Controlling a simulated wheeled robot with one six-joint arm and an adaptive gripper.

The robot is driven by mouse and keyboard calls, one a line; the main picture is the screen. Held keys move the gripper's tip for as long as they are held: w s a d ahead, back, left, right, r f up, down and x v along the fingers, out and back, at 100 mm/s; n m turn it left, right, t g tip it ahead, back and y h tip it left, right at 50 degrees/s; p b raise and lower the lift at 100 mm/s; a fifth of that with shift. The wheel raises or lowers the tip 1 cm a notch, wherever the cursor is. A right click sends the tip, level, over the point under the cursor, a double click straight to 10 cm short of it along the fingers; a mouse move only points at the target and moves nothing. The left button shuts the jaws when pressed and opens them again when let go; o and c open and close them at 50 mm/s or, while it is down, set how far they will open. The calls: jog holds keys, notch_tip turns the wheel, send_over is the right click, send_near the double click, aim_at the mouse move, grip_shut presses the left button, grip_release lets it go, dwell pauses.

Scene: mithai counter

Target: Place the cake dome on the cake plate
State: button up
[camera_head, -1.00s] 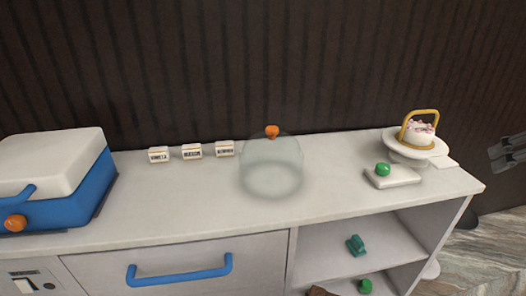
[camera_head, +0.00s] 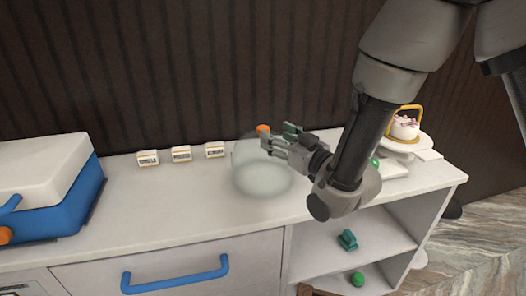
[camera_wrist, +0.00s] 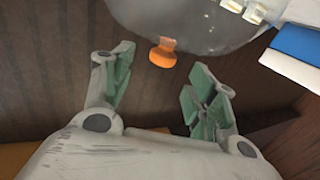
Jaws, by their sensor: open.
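The cake dome (camera_head: 262,178) is clear glass with an orange knob (camera_head: 263,129) on top. It stands on the counter, right of the three small labelled blocks. In the wrist view the dome (camera_wrist: 190,20) shows at the top, with its knob (camera_wrist: 162,53) between and beyond my fingertips. My gripper (camera_head: 280,141) is open, just right of the knob at about its height; I see no contact. The cake plate (camera_head: 396,143) is a white stand at the right end of the counter.
A blue and white box (camera_head: 50,190) stands at the left. Three small labelled blocks (camera_head: 181,155) sit near the wall. A white pad (camera_head: 393,169) with a green knob lies in front of the plate, partly behind my arm. The counter's front middle is clear.

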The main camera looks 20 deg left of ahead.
jog(key=x, duration=0.5)
jog(key=shift+a, duration=0.2)
grip_shut()
